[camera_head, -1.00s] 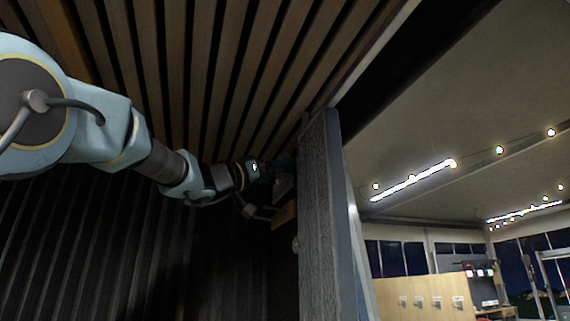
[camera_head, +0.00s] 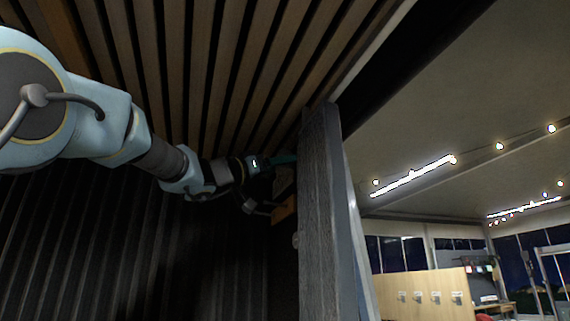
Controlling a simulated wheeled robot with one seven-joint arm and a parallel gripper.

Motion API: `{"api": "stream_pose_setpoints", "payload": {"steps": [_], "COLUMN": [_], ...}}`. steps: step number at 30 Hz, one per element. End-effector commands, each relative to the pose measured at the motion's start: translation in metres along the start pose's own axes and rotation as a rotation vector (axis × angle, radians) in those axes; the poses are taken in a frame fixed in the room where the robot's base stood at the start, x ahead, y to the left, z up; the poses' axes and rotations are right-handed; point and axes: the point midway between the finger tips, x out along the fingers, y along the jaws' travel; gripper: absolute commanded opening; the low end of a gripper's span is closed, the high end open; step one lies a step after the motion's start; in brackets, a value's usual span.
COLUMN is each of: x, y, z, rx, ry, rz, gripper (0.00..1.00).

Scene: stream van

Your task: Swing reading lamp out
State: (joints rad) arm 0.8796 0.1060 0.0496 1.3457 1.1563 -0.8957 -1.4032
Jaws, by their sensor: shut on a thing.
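My arm reaches in from the left, and my gripper (camera_head: 282,163) is at its far end in the dark corner beside a grey upright panel. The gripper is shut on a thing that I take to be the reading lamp. Its fingertips and the grip itself are small, dark and partly hidden by the panel edge. A small dark rounded part on a thin stem (camera_head: 250,207) shows just below the gripper; I cannot tell whether it belongs to the lamp or to my wrist.
The grey upright panel (camera_head: 322,215) stands close on the gripper's right. A small orange-brown block (camera_head: 284,210) sits beside it. Wooden slats (camera_head: 225,70) run overhead, and a dark ribbed wall (camera_head: 130,240) is below the arm. A lit, open room lies to the right.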

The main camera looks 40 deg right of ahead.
Motion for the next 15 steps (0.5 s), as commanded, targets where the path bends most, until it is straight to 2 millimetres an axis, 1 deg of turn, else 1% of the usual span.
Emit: {"api": "stream_pose_setpoints", "payload": {"steps": [8, 15], "x": [-0.0009, -0.0030], "y": [-0.0005, -0.0016], "z": [-0.0013, -0.0035], "rx": [0.009, 0.038], "ry": [-0.031, -0.157], "rz": [0.002, 0.012], "gripper": [0.00, 0.00]}}
